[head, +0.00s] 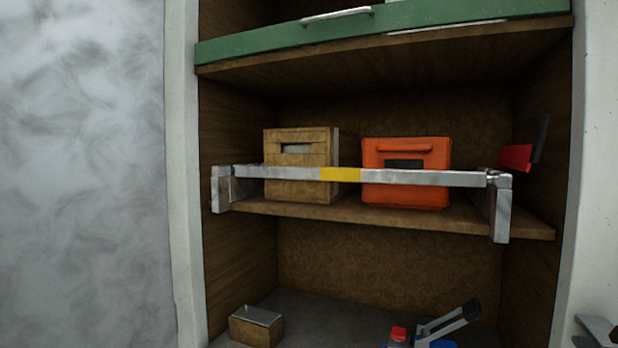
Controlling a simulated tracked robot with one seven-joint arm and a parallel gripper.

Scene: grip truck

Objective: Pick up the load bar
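The load bar (340,174) is a silver-grey bar with a yellow band at its middle. It spans the front of the middle shelf, in front of two boxes, roughly level. Each end has a grey bracket that hangs down, the left one near the left side wall and the right one near the right side. Its whole length shows, with nothing in front of it. I cannot make out my gripper in the head view, and nothing touches the bar from the front.
A wooden box (297,147) and an orange case (405,155) stand on the middle shelf (390,217). A green-edged shelf (480,24) lies above. A small box (256,326) and a blue, red and black item (448,322) are below. A red-and-black item (516,158) is at right.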

